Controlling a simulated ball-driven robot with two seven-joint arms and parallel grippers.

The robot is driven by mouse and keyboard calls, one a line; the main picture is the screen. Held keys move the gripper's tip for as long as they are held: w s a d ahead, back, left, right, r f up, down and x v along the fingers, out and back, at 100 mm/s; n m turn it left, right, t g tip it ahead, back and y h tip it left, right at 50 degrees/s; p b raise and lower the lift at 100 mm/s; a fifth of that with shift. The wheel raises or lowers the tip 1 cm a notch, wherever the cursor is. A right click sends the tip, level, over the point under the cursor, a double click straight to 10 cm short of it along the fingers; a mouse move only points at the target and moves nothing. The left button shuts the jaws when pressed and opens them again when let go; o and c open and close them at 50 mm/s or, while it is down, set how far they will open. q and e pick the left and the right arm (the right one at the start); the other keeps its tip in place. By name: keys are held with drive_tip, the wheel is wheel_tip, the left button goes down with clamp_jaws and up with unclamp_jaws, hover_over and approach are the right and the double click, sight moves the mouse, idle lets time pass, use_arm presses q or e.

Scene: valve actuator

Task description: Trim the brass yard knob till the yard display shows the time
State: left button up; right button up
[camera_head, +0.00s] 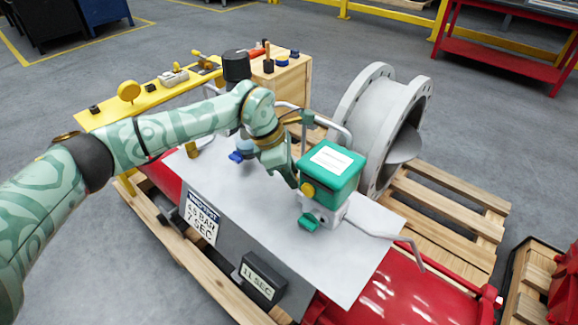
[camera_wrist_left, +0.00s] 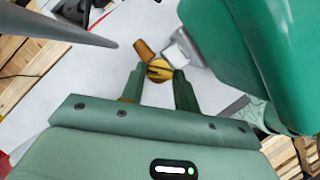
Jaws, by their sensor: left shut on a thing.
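The green actuator box (camera_head: 333,168) with a white label stands on a grey plate. The brass knob (camera_head: 308,190) is on its left side, and it also shows in the left wrist view (camera_wrist_left: 159,70). My left gripper (camera_head: 292,181) reaches the knob from the left, its two fingers shut on it in the wrist view. The dark yard display (camera_head: 262,281) at the plate's front edge reads 11 SEC. A white sign (camera_head: 202,217) reads 5.5 BAR and 7 SEC. My right gripper is not in view.
A large grey flanged valve (camera_head: 377,125) stands behind the box. A bent grey pipe (camera_head: 390,238) sticks out to the right. A yellow shelf (camera_head: 150,98) with gauges and a wooden crate (camera_head: 284,82) are behind my left arm. Red tanks lie below the plate.

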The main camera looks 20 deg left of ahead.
use_arm(q)
drive_tip(key=o, duration=1)
drive_tip(key=shift+r, duration=0.1)
drive_tip(key=p+v, duration=0.5)
drive_tip(key=v, duration=1.1)
drive_tip(key=shift+a+p, duration=0.15)
drive_tip(key=shift+p, duration=0.2)
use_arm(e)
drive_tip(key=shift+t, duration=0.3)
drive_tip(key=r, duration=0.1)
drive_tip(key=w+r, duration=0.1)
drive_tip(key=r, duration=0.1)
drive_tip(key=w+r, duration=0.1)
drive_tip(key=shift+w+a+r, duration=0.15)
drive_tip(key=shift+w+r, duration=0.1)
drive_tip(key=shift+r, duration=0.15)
